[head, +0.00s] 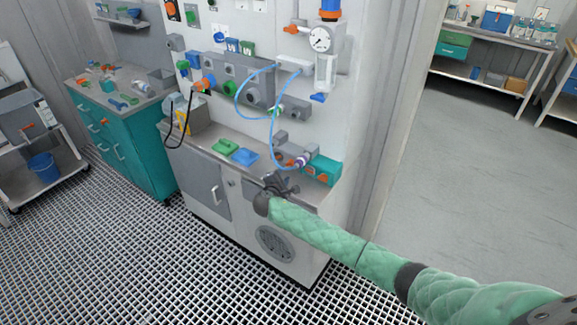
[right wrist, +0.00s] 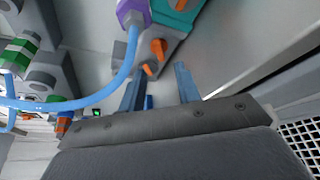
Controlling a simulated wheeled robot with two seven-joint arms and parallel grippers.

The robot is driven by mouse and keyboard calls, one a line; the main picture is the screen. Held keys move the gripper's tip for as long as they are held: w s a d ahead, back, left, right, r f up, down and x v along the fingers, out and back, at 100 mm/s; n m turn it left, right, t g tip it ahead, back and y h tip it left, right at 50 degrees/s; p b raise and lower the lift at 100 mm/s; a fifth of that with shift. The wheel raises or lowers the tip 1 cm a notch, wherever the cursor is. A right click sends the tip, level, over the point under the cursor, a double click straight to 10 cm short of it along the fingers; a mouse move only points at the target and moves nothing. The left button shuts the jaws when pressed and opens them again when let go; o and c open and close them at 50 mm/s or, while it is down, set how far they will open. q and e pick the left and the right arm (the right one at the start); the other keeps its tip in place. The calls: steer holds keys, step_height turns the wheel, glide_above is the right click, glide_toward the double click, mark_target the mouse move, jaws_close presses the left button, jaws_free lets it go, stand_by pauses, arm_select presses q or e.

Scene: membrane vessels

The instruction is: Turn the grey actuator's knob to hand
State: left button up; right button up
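A small grey unit with orange knobs, apparently the grey actuator (right wrist: 172,42), shows in the right wrist view just beyond my fingertips. One orange knob (right wrist: 158,48) stands on it and a smaller orange piece (right wrist: 148,69) sits nearer the fingers. My right gripper (right wrist: 160,86) is open, with a gap between its two blue-grey fingers and nothing held; contact with the knob is not visible. In the head view my right gripper (head: 281,183) is at the bench's front right edge, just below the grey and orange parts. My left gripper is out of view.
A teal box (head: 323,170) with orange parts stands beside the actuator. A blue hose (right wrist: 105,95) with a purple collar (right wrist: 132,12) passes close to my right fingers. Green (head: 225,146) and blue (head: 244,156) pieces lie on the bench. Open floor (head: 470,140) is at right.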

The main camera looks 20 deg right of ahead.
mark_target(290, 163)
steer(key=shift+w+d, duration=0.35)
steer(key=shift+w, duration=0.15)
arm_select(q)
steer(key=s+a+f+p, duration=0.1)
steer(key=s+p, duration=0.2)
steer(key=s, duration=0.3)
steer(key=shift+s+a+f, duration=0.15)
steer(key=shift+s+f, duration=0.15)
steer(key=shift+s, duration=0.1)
arm_select(e)
steer(key=shift+x, duration=3.4)
steer(key=shift+f, duration=0.1)
steer(key=c, duration=0.7)
steer(key=shift+o, duration=0.2)
